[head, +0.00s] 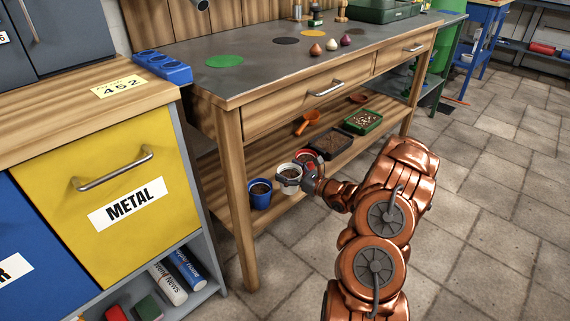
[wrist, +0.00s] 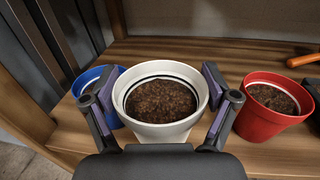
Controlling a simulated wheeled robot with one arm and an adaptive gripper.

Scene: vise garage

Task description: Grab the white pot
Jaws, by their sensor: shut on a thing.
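The white pot (wrist: 161,134) is round, filled with brown soil, and stands upright at the centre of the wrist view. It also shows in the head view (head: 288,184) at the front of the wooden lower shelf, between the blue and red pots. My gripper (wrist: 160,90) has one finger on each side of the pot, just below its rim, and is shut on it. In the head view my gripper (head: 308,180) reaches in from the right at the pot. The pot's underside is hidden, so I cannot tell whether it touches the shelf.
A blue pot (wrist: 87,83) is close on the left and a red pot (wrist: 266,121) close on the right, both with soil. The shelf (head: 225,185) also holds an orange scoop (head: 308,120) and trays farther back. The workbench top (head: 260,72) is above. Open floor (head: 480,200) lies right.

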